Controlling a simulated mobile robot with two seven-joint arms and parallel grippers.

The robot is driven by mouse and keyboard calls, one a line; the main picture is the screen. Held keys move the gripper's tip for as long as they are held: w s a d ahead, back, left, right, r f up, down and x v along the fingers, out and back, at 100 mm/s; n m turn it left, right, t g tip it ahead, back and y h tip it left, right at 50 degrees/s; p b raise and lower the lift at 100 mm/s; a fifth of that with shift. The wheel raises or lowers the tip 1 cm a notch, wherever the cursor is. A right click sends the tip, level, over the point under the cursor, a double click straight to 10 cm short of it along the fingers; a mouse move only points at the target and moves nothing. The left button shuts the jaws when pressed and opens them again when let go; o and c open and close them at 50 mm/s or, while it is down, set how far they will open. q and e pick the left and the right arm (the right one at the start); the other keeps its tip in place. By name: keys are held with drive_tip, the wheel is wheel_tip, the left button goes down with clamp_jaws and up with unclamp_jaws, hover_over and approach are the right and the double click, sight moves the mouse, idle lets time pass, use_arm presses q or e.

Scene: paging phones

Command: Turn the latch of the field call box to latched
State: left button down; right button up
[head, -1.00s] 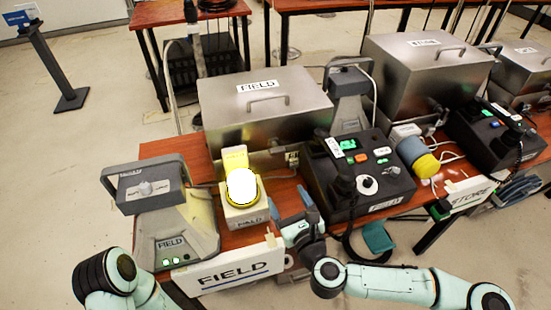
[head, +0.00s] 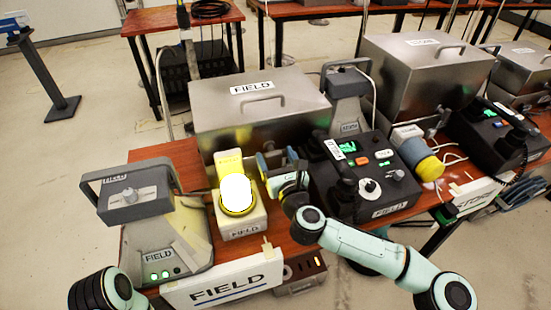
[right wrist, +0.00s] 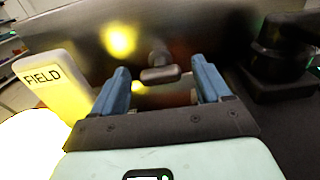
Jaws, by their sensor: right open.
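The field call box (head: 215,110) is a grey metal box with a FIELD label and a lid handle, at the back of the table. In the right wrist view its front wall (right wrist: 215,35) fills the upper part. The latch (right wrist: 160,74), a dark short bar on a stem, sticks out from that wall and lies roughly horizontal. My right gripper (head: 272,164) is at the box's front. In the right wrist view its open blue fingers (right wrist: 161,78) stand either side of the latch, without visible grip. The latch is not clear in the head view. My left gripper is out of view.
A glowing beacon (head: 237,193) on a cream FIELD base stands left of my right gripper. A black desk phone console (head: 385,205) stands close on the right. A grey FIELD unit (head: 155,235) is at left, and a FIELD sign (head: 225,285) hangs at the front edge.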

drive_tip(key=shift+w, duration=0.25)
drive_tip(key=c, duration=1.1)
drive_tip(key=shift+o, duration=0.3)
